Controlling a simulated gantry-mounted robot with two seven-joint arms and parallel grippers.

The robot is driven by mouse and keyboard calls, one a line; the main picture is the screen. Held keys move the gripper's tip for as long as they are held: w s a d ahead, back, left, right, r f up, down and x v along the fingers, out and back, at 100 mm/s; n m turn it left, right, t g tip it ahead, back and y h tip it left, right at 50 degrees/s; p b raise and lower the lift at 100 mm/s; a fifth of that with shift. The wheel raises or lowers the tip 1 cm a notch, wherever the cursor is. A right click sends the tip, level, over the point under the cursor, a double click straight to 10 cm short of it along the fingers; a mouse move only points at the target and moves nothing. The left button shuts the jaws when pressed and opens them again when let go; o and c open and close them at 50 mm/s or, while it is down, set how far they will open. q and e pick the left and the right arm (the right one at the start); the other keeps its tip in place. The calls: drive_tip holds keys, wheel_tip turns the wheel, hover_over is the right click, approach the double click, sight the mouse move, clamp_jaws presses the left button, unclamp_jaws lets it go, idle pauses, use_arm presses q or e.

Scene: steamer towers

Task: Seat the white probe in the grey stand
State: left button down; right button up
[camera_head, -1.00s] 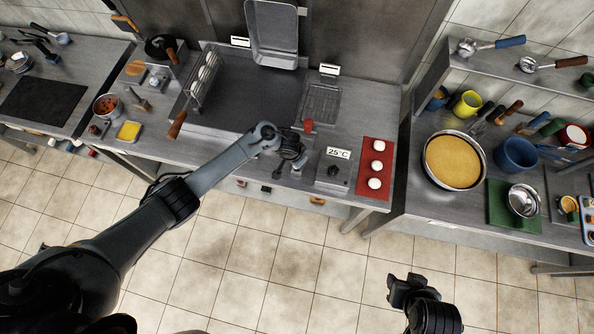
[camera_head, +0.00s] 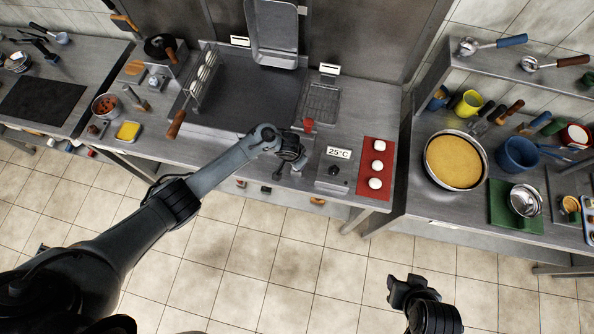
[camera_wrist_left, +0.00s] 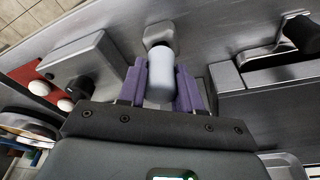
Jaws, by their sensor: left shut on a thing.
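The white probe (camera_wrist_left: 161,78), a pale rounded cylinder, sits between the purple fingers of my left gripper (camera_wrist_left: 162,88) in the left wrist view. The gripper is shut on it. The grey stand (camera_wrist_left: 160,36) is right beyond the probe's far end, in line with it; I cannot tell whether the probe is inside it or only in front of it. In the head view my left gripper (camera_head: 291,158) is over the front of the middle counter, and its own wrist hides the probe. My right gripper (camera_head: 407,287) is over the floor at the lower right, its jaw opening unclear.
A box with a 25°C display (camera_head: 335,170) stands just right of my left gripper, then a red mat (camera_head: 363,181) with white rounds. A red object (camera_head: 308,126) is close behind the gripper. A dark griddle (camera_head: 238,95) lies behind to the left. The floor in front is clear.

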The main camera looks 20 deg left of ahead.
use_arm(q)
drive_tip(key=c, duration=0.7)
unclamp_jaws()
drive_tip(key=p+v, duration=0.3)
drive_tip(key=v, duration=0.7)
drive_tip(key=shift+s+r, duration=0.1)
drive_tip(key=shift+r, duration=0.25)
